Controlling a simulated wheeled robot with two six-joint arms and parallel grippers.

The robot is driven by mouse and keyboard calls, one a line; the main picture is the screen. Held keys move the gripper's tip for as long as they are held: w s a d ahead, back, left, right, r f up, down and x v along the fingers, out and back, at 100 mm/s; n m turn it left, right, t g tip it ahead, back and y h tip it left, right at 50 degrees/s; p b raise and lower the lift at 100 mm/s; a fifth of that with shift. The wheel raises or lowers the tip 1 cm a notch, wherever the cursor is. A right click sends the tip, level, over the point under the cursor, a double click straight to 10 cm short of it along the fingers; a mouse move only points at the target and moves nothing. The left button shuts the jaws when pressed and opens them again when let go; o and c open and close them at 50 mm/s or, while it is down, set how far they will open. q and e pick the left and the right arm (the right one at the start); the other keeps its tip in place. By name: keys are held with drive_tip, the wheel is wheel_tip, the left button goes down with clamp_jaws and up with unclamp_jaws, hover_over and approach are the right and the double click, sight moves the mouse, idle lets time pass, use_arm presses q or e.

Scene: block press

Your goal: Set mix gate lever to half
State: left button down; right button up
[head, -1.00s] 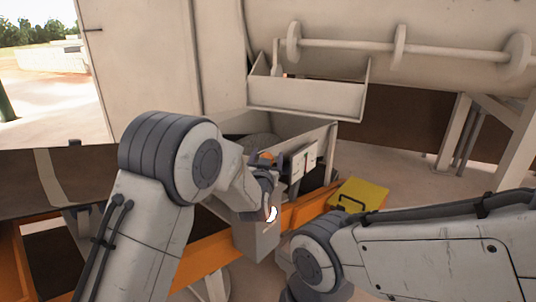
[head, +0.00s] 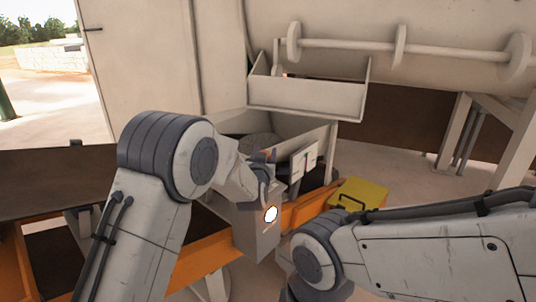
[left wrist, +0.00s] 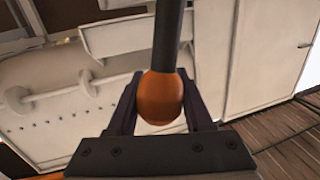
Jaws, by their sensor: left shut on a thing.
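The mix gate lever shows in the left wrist view as a dark rod with an orange knob (left wrist: 160,98) on its end. My left gripper (left wrist: 160,88) is shut on the knob, with a dark finger on each side of it. A round white lamp (head: 270,215) glows on the box. The lever's angle is hard to tell. My right arm is at the lower right, with its gripper out of view.
A white chute (head: 305,99) hangs over the grey hopper (head: 318,140). A small marked plate (head: 303,160) stands by the hopper's side. A yellow case (head: 362,194) with a black handle lies to the right. An orange beam (head: 210,250) runs below, and a dark belt (head: 60,180) is at left.

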use_arm(q)
drive_tip(key=shift+n+g, duration=0.5)
drive_tip(key=shift+n, duration=0.2)
drive_tip(key=w+a, duration=0.2)
drive_tip(key=a, duration=0.1)
drive_tip(key=shift+w+a+b, duration=0.1)
drive_tip(key=shift+w+b, duration=0.2)
drive_tip(key=shift+b, duration=0.05)
drive_tip(key=shift+c, duration=1.6)
unclamp_jaws()
drive_tip(key=v, duration=1)
drive_tip(key=shift+s+b, duration=0.2)
drive_tip(key=shift+b, duration=0.2)
